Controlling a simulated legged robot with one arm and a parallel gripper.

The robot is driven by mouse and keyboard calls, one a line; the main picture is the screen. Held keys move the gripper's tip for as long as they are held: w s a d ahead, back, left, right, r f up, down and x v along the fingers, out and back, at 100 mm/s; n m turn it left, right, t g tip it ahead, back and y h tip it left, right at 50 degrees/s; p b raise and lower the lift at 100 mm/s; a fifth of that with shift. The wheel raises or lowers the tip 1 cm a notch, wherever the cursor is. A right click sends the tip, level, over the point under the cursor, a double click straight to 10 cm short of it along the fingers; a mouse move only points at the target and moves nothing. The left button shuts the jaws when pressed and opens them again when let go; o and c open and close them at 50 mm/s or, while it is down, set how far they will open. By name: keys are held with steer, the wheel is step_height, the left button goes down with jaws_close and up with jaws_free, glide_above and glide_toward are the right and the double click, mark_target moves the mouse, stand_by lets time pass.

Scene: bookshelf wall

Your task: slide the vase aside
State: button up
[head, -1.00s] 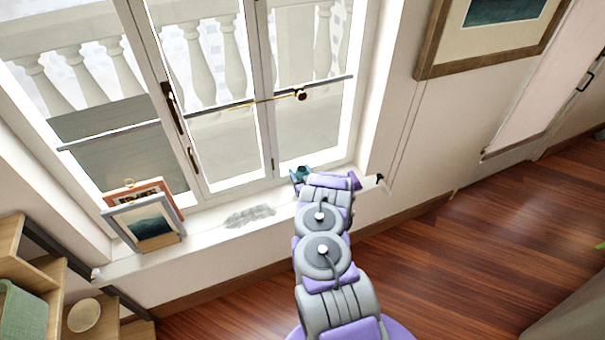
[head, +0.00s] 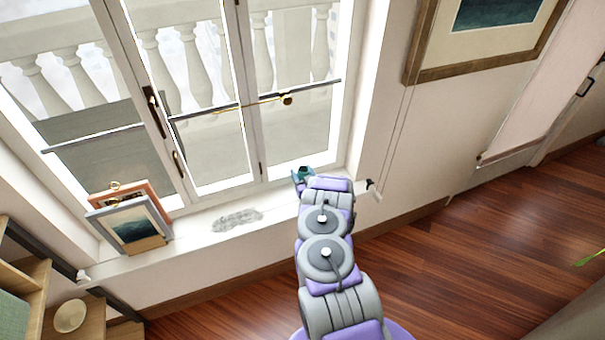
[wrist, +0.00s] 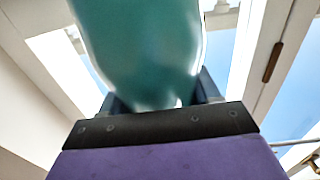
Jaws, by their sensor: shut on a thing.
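The teal glossy vase (wrist: 142,45) fills the upper middle of the wrist view, between the dark fingers of my gripper (wrist: 162,98). My gripper is shut on it. In the head view only a small teal part of the vase (head: 303,174) shows past the end of my arm, above the right part of the white window sill (head: 190,232). My arm hides the gripper's fingers and most of the vase there. I cannot tell whether the vase's base touches the sill.
Two framed pictures (head: 132,228) lean at the sill's left end. A grey patterned patch (head: 237,220) lies mid-sill. The window (head: 215,130) stands behind, with a handle (head: 286,99). A wooden shelf (head: 75,318) is at lower left. Bare sill shows between pictures and arm.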

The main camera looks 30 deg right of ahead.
steer(key=o, duration=1.3)
steer(key=shift+d, duration=0.15)
steer(key=shift+o, duration=0.2)
steer(key=p+v, duration=0.6)
steer(key=v, duration=1.1)
steer(key=shift+s, duration=0.15)
